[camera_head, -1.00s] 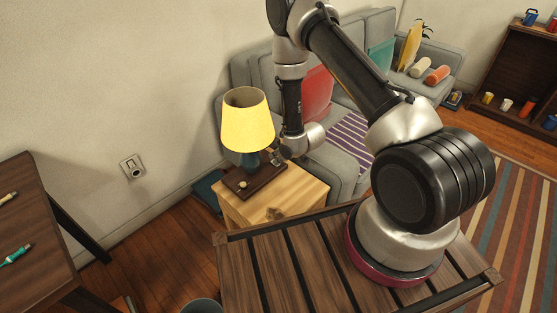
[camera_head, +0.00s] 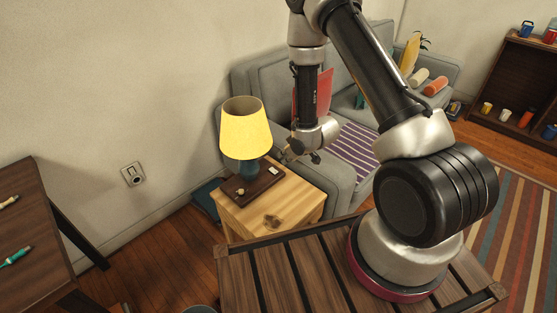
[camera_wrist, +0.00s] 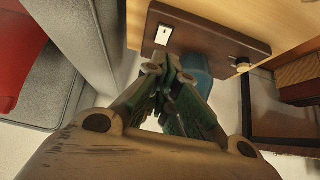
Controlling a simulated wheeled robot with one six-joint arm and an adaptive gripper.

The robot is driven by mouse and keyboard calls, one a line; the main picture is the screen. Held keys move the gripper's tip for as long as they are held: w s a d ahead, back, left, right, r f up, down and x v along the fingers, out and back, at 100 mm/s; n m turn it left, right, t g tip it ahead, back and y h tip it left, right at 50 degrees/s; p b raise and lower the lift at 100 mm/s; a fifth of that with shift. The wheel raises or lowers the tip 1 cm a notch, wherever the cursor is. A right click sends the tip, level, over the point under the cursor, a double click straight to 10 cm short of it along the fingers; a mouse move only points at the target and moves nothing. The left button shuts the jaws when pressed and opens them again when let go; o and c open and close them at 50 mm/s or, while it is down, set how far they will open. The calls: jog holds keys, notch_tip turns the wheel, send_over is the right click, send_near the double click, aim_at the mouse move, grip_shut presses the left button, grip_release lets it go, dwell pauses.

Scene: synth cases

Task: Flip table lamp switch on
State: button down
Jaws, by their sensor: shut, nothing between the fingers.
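The table lamp has a yellow shade (camera_head: 245,131) and a blue stem that also shows in the wrist view (camera_wrist: 205,66). It stands on a dark brown base (camera_head: 252,184). A white rocker switch (camera_head: 274,170) sits on the base; it shows in the wrist view (camera_wrist: 163,34) beyond my fingertips. A small round knob (camera_head: 241,193) is on the base too. My gripper (camera_head: 297,154) is right of the lamp, apart from it in the head view. In the wrist view my fingers (camera_wrist: 169,72) are together and empty. I cannot tell whether the lamp is lit.
The lamp is on a light wooden side table (camera_head: 278,203). A grey sofa (camera_head: 343,187) with a red cushion (camera_head: 324,92) stands close behind and to the right. A wall socket (camera_head: 133,174) is at left. A dark table (camera_head: 28,215) is at far left.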

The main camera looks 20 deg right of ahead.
jog(key=s+r, duration=0.1)
jog(key=s+d+r, duration=0.1)
jog(key=shift+s+d+r, duration=0.15)
jog(key=shift+s+d, duration=0.05)
jog(key=shift+s, duration=0.1)
dwell(0.3)
